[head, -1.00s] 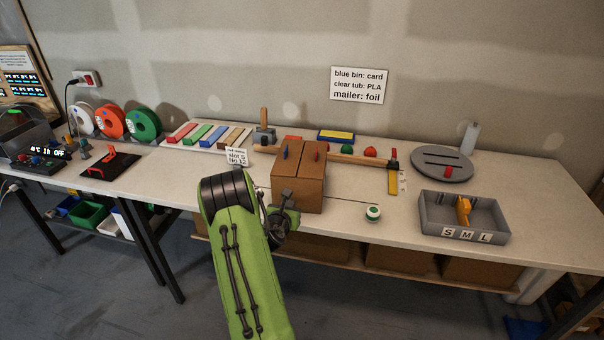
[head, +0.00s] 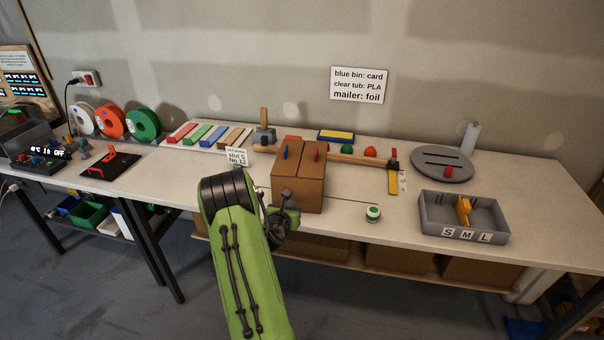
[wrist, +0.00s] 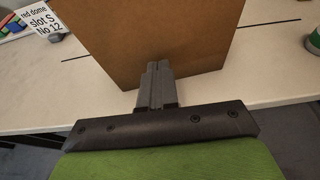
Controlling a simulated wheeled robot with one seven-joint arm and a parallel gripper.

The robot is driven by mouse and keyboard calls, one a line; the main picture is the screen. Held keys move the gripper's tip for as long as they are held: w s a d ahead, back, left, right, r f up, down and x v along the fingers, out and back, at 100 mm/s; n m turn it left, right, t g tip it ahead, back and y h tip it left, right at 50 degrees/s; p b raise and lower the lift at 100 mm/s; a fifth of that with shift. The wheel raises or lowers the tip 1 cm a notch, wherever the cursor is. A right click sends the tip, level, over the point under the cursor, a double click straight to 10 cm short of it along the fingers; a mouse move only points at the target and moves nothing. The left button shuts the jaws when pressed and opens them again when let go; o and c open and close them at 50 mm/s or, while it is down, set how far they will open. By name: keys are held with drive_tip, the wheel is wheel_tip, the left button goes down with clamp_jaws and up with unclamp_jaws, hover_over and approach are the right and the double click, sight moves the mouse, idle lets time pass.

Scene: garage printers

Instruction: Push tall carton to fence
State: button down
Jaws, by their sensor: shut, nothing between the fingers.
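The tall carton (head: 298,185) is a brown box standing upright near the front middle of the bench, with blue and red tabs on its top. It also fills the upper middle of the wrist view (wrist: 150,35). The fence (head: 350,159) is a long wooden bar behind the carton; the carton hides part of it, so I cannot tell whether they touch. My gripper (wrist: 156,72) is shut and empty, its tips at the carton's near face and seeming to touch it. In the head view it is low at the carton's front left.
A green-and-white round piece (head: 373,213) lies right of the carton. A grey S/M/L tray (head: 465,220) and grey turntable (head: 442,163) are farther right. A label card (head: 237,156) stands at left. A yellow strip (head: 393,180) lies near the fence's right end.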

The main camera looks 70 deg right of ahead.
drive_tip(key=v, duration=0.4)
drive_tip(key=shift+a+r, duration=0.15)
drive_tip(key=shift+r, duration=0.15)
idle(0.6)
drive_tip(key=w+a+r+m+t+y, duration=0.2)
drive_tip(key=w+a+r+m+y, duration=0.15)
drive_tip(key=a+r+m, duration=0.55)
drive_tip(key=w+a+r+m+t+y, duration=0.1)
drive_tip(key=w+a+r+m+y, duration=0.3)
drive_tip(key=a, duration=0.9)
drive_tip(key=s+a+r+m+t+y+p, duration=0.1)
drive_tip(key=a+r+m, duration=0.1)
drive_tip(key=a, duration=0.4)
drive_tip(key=s+a+r+m+y, duration=0.1)
drive_tip(key=a+r+m+y, duration=0.15)
drive_tip(key=a, duration=0.45)
drive_tip(key=s+a+r+m+y, duration=0.1)
drive_tip(key=s+a+m+y, duration=0.1)
drive_tip(key=s+a, duration=0.9)
drive_tip(key=shift+s+a+r+g+y+p, duration=0.3)
drive_tip(key=shift+a+r+y+p, duration=0.1)
drive_tip(key=shift+a, duration=0.25)
